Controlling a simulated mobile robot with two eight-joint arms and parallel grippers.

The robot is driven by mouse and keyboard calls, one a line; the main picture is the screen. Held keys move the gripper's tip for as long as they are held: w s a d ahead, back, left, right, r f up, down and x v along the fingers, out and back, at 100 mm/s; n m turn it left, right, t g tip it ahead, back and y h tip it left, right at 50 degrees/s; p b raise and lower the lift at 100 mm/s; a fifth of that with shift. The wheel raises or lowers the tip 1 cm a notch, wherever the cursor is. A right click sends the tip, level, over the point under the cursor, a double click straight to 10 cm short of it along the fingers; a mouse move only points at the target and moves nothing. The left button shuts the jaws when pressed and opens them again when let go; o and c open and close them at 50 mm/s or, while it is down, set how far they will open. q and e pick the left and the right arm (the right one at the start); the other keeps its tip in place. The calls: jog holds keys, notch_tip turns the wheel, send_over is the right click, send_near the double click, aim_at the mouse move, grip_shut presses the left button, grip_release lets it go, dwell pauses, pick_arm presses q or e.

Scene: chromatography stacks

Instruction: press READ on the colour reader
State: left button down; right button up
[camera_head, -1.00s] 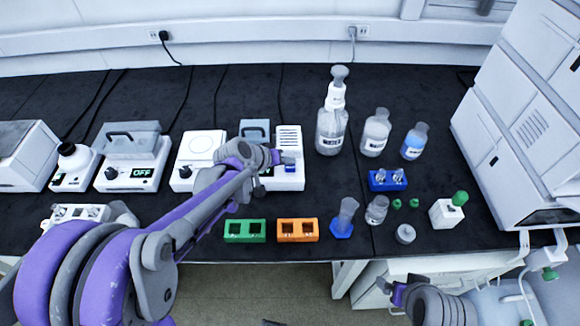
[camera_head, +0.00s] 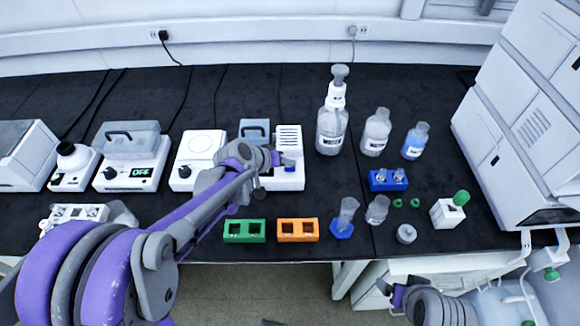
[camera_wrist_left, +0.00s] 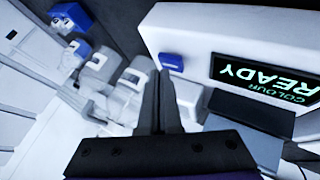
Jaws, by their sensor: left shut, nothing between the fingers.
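The colour reader (camera_head: 288,182) is a white box with a vented top, standing on the black bench in the head view. In the left wrist view its screen (camera_wrist_left: 262,80) reads COLOUR READY in green. A blue button (camera_wrist_left: 171,62) is on the same face, beside the screen; it also shows in the head view (camera_head: 289,163). My left gripper (camera_head: 277,158) is shut and empty at the reader. In the left wrist view its fingertips point at the blue button and lie very close to it; I cannot tell whether they touch. My right gripper (camera_head: 386,289) is low at the right, its fingers unclear.
Green (camera_head: 244,231) and orange (camera_head: 297,230) racks stand in front of the reader. A large white stack (camera_head: 520,120) fills the far right.

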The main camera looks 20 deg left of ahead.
aim_at(288, 170)
pick_arm(q)
jog(key=shift+f+b, duration=0.3)
jog(key=shift+f, duration=0.05)
dwell(0.4)
jog(key=shift+r, duration=0.15)
jog(key=shift+r+p, duration=0.6)
jog(key=shift+r, duration=0.05)
jog(key=shift+r, duration=0.1)
notch_tip(288, 170, up, 5)
jog(key=p, duration=0.3)
dwell(0.4)
jog(key=shift+s, duration=0.1)
dwell(0.5)
